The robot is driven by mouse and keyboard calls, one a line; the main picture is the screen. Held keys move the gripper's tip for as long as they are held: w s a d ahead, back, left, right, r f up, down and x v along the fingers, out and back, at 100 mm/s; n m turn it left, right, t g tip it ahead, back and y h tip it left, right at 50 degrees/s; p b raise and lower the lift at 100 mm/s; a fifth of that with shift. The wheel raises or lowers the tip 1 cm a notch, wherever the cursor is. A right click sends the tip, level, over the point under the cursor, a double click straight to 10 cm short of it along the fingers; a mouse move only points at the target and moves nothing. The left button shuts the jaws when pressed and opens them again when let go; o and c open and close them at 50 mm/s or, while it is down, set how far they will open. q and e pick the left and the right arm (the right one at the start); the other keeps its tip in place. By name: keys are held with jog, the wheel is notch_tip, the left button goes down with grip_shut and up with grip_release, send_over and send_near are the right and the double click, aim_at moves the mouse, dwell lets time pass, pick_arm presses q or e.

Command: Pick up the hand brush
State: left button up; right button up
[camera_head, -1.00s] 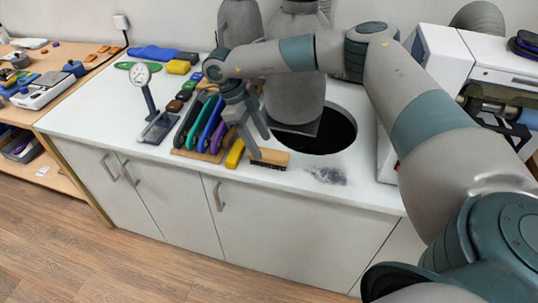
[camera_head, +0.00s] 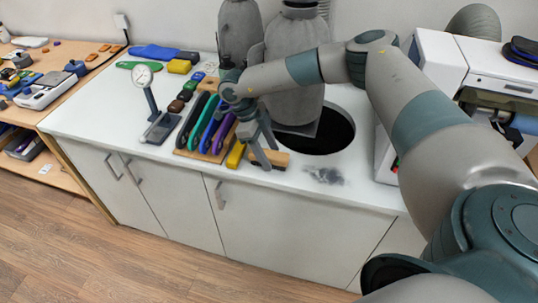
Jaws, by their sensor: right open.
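The hand brush (camera_head: 282,158) has a wooden body and lies on the white counter, close to its front edge. My right gripper (camera_head: 268,157) is open, its fingers reaching down at the brush. One finger passes in front of the brush and hides part of it. The other finger is behind or above it, and I cannot tell whether either touches. The dark bristles seen earlier are mostly hidden now. My left gripper is not in view.
A yellow block (camera_head: 236,154) lies just left of the brush, beside a rack of coloured-handled tools (camera_head: 205,128). A round dark hole (camera_head: 330,131) and grey dust (camera_head: 324,175) are to the right. A dial gauge stand (camera_head: 157,125) stands further left.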

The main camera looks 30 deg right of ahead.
jog(key=shift+f, duration=0.15)
jog(key=shift+f, duration=0.25)
dwell(0.8)
jog(key=c, duration=1.2)
